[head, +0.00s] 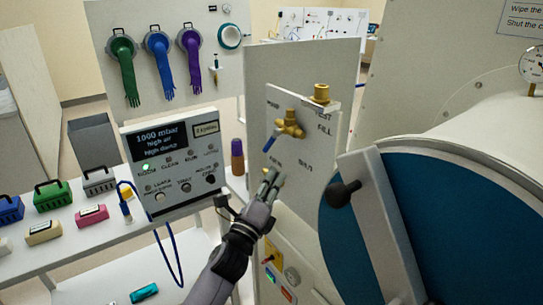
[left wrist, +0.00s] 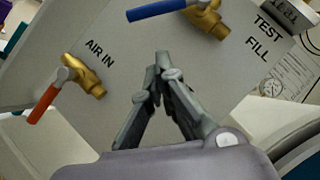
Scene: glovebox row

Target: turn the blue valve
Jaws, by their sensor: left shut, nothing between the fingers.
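The blue valve has a blue lever handle (head: 270,143) on a brass body (head: 291,124), mounted on a light grey panel. In the left wrist view, its blue handle (left wrist: 155,10) and brass body (left wrist: 207,20) are cut by the top edge. My left gripper (head: 271,177) is in front of the panel, below the blue valve in the head view. In the left wrist view its fingers (left wrist: 162,58) are shut and empty, with their tips a little apart from the blue handle in the picture. My right gripper is not in view.
A red-handled brass valve (left wrist: 85,76) sits by the "AIR IN" label. A round blue door (head: 450,215) with a grey bar and black knob stands right of the panel.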

